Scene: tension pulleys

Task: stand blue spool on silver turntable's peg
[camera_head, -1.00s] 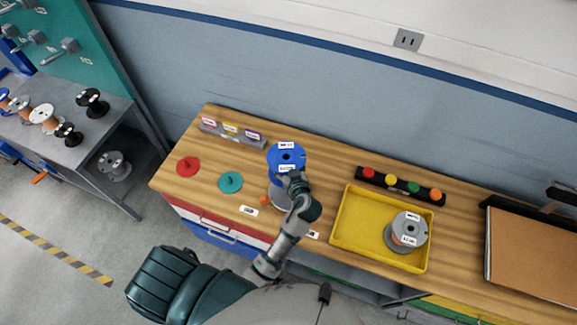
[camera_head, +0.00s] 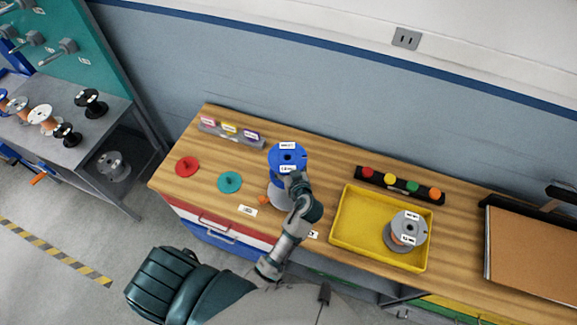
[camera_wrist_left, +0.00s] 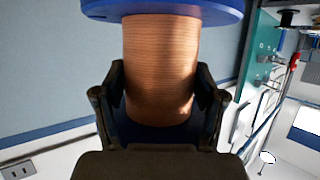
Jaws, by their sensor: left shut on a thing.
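The blue spool (camera_head: 287,157) is upright in the head view, its labelled blue top flange facing up. My left gripper (camera_head: 296,182) is shut on it from the front. In the left wrist view my left gripper (camera_wrist_left: 160,110) has a finger on each side of the spool's copper-wound core (camera_wrist_left: 160,60), below a blue flange. The silver turntable (camera_head: 279,198) shows as a pale patch below the spool; the spool and my arm cover most of it. Its peg is hidden, and I cannot tell whether the spool touches it. My right gripper is not in view.
A teal turntable (camera_head: 230,182) and a red turntable (camera_head: 187,166) lie to the left on the wooden bench. A yellow tray (camera_head: 342,230) with a grey spool (camera_head: 406,230) stands to the right. Behind are a strip with coloured knobs (camera_head: 400,186) and a grey labelled block (camera_head: 231,134).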

